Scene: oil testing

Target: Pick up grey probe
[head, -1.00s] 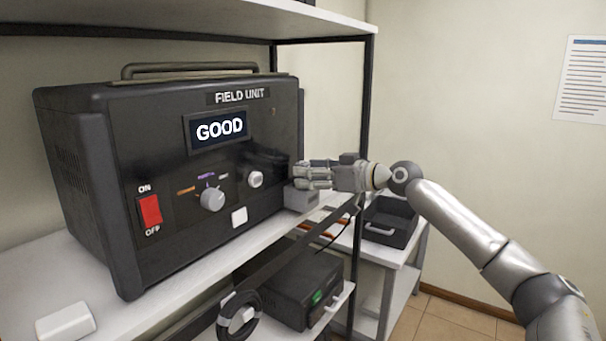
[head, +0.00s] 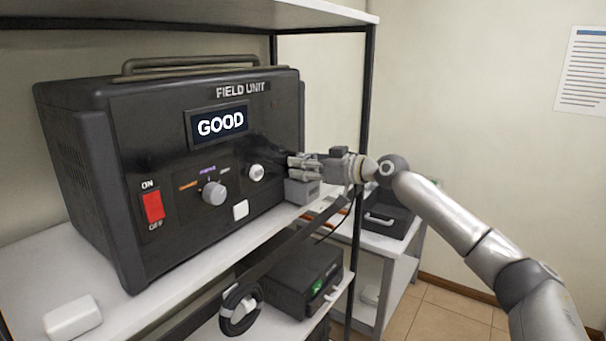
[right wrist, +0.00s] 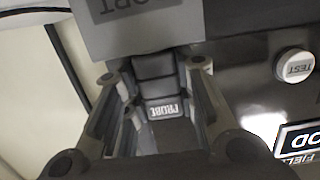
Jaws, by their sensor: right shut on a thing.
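The grey probe (right wrist: 154,68) is a ridged dark grey piece between the fingers of my right gripper in the right wrist view. A PROBE label shows just below it there. My right gripper (right wrist: 160,75) is shut on the probe. In the head view the right gripper (head: 294,167) is at the right end of the field unit's front, just above a light grey block. In that view the fingers hide the probe. The light grey block (head: 303,190) sits on the shelf; lettering ending in PORT shows on it in the wrist view. My left gripper is not in view.
The black field unit (head: 265,205) stands on the white shelf, its screen reading GOOD. A post (head: 368,95) rises behind the gripper. A thin dark cable (head: 328,236) hangs below the hand. A black tray (head: 388,215) stands on a side table. A white block (head: 72,317) lies front left.

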